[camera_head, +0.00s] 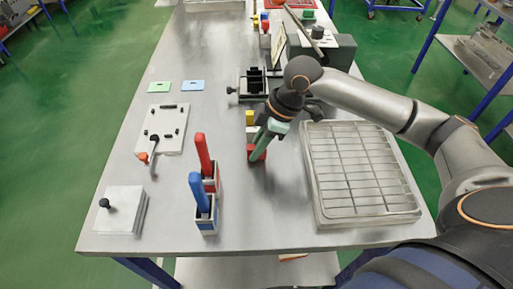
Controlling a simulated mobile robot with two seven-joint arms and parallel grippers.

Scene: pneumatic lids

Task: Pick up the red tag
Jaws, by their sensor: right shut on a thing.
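My right gripper (259,145) reaches in from the right and points down over the middle of the table. It is shut on a small red piece, which I take to be the red tag (257,154). The red tag shows at the fingertips, low over the table or touching it; I cannot tell which. The fingers hide part of it. My left gripper is not in view.
A wire rack tray (314,186) lies right of the gripper. Red and blue upright handles (200,190) stand in holders to the left. A green card (159,87) and a blue card (192,85) lie farther back. A yellow block (249,118) is just behind the gripper.

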